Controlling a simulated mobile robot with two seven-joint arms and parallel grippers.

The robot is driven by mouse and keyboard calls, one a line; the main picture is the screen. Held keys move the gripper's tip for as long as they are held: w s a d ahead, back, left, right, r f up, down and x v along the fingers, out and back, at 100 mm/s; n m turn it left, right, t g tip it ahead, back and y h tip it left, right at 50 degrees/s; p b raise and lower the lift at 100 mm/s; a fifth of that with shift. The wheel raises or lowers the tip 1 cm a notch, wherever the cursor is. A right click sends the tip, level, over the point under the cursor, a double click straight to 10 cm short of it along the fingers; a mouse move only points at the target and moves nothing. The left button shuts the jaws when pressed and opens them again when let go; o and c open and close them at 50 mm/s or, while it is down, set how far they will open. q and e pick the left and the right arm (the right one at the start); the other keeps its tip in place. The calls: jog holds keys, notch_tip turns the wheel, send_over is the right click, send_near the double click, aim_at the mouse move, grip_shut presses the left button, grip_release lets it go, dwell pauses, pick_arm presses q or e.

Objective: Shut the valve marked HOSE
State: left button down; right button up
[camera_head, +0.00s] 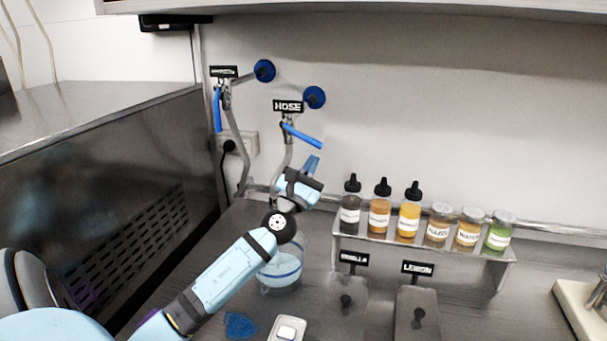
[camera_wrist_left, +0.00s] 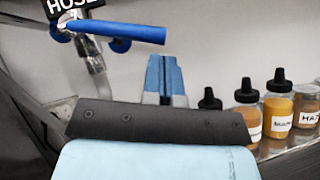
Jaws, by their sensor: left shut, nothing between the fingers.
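The valve under the black HOSE sign (camera_head: 289,106) has a blue lever handle (camera_head: 303,136). In the head view the handle points right and slopes down, across its pipe. In the left wrist view the blue handle (camera_wrist_left: 115,31) lies nearly level at the upper left, its free end to the right. My left gripper (camera_head: 313,162) is shut and empty, just below the handle's free end and apart from it in the picture. Its closed blue fingers (camera_wrist_left: 165,77) also show in the wrist view, below and right of the handle. My right gripper is out of view.
A second valve with a blue handle (camera_head: 217,109) hanging down is to the left; its sign is too small to read. A rack (camera_head: 375,244) of bottles and jars stands to the right. A clear container (camera_head: 281,273) sits below my arm. The wall above the rack is bare.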

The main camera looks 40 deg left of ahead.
pick_arm(q)
jog(key=shift+x, duration=0.75)
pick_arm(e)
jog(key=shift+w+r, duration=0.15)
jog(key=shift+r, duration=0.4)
pick_arm(q)
jog(key=shift+r, duration=0.15)
jog(key=r+n+y, duration=0.1)
jog(key=n+y, duration=0.1)
jog(key=n, duration=0.1)
jog(key=d+r+n+g+y, duration=0.1)
jog(key=n+y, duration=0.1)
jog(key=n, duration=0.1)
jog(key=w+r+n+g+y, duration=0.1)
jog(key=n+y, duration=0.2)
jog(key=shift+d+r, duration=0.35)
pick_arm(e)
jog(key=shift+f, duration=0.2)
pick_arm(q)
jog(key=shift+f, duration=0.1)
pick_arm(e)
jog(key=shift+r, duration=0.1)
pick_arm(q)
jog(key=shift+s+f, duration=0.1)
